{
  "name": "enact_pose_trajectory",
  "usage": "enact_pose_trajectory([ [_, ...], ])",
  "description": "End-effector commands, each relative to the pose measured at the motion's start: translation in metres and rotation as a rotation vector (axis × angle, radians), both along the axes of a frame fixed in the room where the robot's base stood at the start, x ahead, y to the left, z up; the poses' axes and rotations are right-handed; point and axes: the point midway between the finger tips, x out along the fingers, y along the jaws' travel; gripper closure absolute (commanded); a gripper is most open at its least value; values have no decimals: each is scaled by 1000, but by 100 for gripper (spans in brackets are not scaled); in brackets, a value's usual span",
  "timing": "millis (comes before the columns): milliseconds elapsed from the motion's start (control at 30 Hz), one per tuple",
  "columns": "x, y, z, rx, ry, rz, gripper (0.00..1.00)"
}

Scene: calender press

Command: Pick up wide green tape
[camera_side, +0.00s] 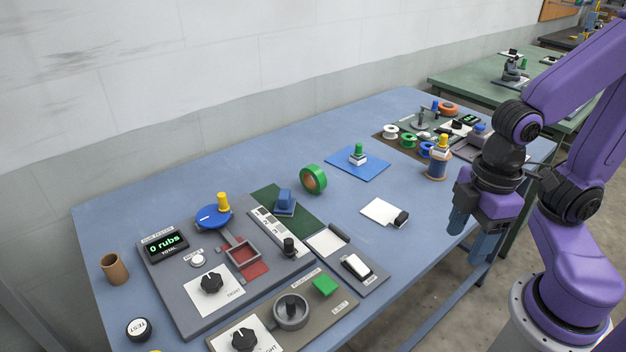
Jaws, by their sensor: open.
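The wide green tape (313,179) is a green roll with a tan core. It stands on its edge on the blue table, beside the dark green mat. My gripper (472,240) hangs at the right, over the table's front right edge, with its blue-grey fingers pointing down. It is open and holds nothing visible. It is well to the right of the green tape and apart from it.
A blue mat (343,168) with a green-topped stamp (358,155) lies right of the tape. A white pad (380,212) lies between tape and gripper. A spool (437,166) stands near my arm. Grey panels with knobs (212,283) fill the front left.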

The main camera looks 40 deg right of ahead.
Motion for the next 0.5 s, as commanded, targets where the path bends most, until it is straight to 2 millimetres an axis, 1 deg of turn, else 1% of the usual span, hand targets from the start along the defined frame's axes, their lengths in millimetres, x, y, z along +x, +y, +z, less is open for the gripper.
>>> enact_pose_trajectory([
  [67,11,9,-7,36,-12,-40,40],
  [167,35,25,-19,113,-49,-112,40],
  [300,75,44,-35,230,-120,-230,40],
  [367,94,49,-41,275,-156,-281,40],
  [400,106,51,-44,306,-183,-316,40],
  [500,138,52,-53,375,-256,-400,40],
])
